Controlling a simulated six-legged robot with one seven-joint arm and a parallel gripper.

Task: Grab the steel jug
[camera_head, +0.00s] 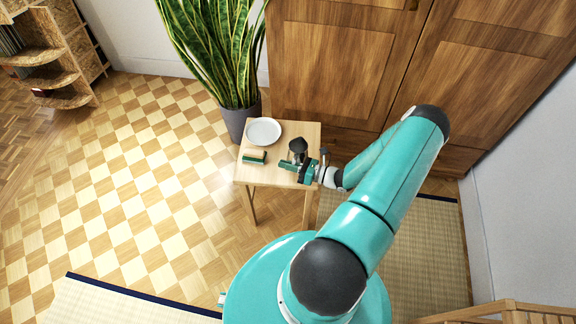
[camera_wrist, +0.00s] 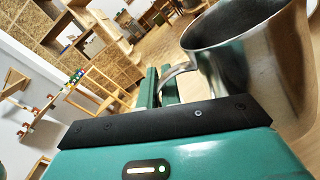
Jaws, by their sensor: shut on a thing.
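The steel jug (camera_wrist: 270,75) fills the upper right of the wrist view, a shiny metal vessel with a dark inside and a curved handle at its left. My gripper (camera_wrist: 162,88) is shut on the jug's handle, its green fingers on either side of it. In the head view the jug (camera_head: 298,146) looks small and dark over the right part of a small wooden table. My gripper (camera_head: 290,165) is just in front of it. I cannot tell whether the jug's base touches the table, since my gripper covers its lower part.
The small wooden table (camera_head: 270,176) also holds a pale plate (camera_head: 263,131) and a green and tan sponge (camera_head: 254,156). A potted snake plant (camera_head: 238,115) stands behind it, beside a wooden cabinet (camera_head: 340,50). The checkered floor (camera_head: 150,180) at left is open.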

